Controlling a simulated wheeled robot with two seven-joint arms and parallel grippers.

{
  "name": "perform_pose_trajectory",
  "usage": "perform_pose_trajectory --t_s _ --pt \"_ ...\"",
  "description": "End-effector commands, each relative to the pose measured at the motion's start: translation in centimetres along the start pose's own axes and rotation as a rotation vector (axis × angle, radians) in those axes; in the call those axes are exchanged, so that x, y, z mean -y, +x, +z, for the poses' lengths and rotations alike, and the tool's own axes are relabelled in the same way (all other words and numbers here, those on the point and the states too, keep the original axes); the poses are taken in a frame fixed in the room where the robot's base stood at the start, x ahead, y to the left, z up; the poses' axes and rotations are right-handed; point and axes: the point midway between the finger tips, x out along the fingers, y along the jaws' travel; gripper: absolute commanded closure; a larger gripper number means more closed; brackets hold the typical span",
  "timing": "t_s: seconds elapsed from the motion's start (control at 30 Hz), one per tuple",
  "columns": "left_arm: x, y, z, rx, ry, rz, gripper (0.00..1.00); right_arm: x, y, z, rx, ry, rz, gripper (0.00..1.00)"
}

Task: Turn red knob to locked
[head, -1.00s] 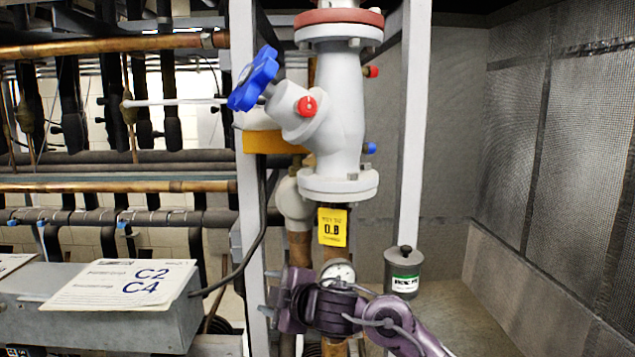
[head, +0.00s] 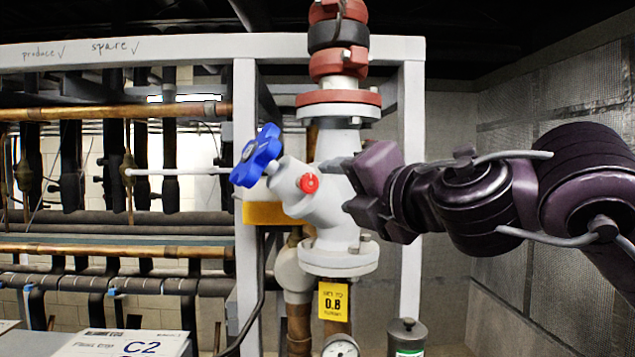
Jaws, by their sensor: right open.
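The red knob (head: 309,183) is a small round knob with a pale mark, on the side of the white valve body (head: 335,232). My right gripper (head: 336,184) comes in from the right at the knob's height. Its two grey fingers are apart, one above the other, and point left towards the knob. The jaws look empty, and the knob shows just left of the fingertips. I cannot tell whether they touch it. My left gripper is not in view.
A blue handwheel (head: 257,161) sticks out left of the valve. Grey frame posts stand left (head: 246,290) and right (head: 411,280) of it. A yellow tag (head: 333,301) and a gauge (head: 341,347) are below. Copper pipes (head: 120,112) run at the left.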

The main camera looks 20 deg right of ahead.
Motion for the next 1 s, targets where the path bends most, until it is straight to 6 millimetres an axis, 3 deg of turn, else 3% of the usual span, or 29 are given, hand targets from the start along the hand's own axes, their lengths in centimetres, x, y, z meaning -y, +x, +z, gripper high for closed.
perform_pose_trajectory --t_s 0.43,0.83,1.0 --pt "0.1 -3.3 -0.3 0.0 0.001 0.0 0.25 -0.2 6.5 0.2 -0.001 0.005 -0.001 0.48" --pt "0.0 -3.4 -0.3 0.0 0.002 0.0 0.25 0.0 7.4 0.1 0.0 0.004 0.001 0.48" --pt "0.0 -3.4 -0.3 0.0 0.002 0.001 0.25 0.0 7.4 0.1 0.0 0.004 0.001 0.7"
